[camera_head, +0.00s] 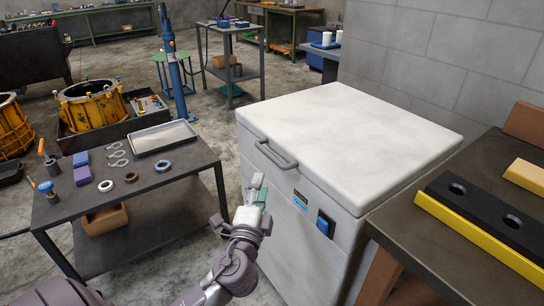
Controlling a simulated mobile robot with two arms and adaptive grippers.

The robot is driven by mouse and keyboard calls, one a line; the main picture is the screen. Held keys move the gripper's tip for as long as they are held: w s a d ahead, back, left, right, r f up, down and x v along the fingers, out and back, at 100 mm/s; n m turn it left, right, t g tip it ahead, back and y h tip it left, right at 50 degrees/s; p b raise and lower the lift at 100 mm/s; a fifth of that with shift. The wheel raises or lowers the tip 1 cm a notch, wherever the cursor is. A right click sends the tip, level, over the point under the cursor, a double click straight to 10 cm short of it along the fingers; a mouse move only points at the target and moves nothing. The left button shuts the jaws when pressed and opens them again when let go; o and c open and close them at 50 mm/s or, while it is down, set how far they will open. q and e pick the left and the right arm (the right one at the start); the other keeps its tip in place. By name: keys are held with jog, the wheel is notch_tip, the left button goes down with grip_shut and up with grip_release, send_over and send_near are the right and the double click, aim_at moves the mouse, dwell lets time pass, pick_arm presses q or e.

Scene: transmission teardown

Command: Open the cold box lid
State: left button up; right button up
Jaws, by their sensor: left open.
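The cold box (298,237) is a white chest in the middle of the camera_head view, with its lid (352,125) shut flat on top. A grey bar handle (276,155) sits at the lid's left front edge. A blue latch or switch (325,223) and a small blue label are on the front face. My left gripper (258,184) is open and empty in front of the box, a little below and left of the handle. It appears apart from the handle. My right gripper is not in view.
A dark table (135,215) at left holds a metal tray (163,137), rings and small tools. A dark bench (425,248) with a black-and-yellow holed block (485,222) stands close at right. A grey block wall (440,55) rises behind the box. Open floor lies between table and box.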

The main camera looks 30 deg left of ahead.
aim_at(269, 152)
pick_arm(q)
jog(key=x, duration=1.2)
jog(key=shift+w+a, duration=0.15)
jog(key=shift+w, duration=0.05)
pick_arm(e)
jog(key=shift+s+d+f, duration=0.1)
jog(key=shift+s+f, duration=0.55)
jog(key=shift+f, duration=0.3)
pick_arm(q)
jog(key=shift+f, duration=0.1)
grip_shut()
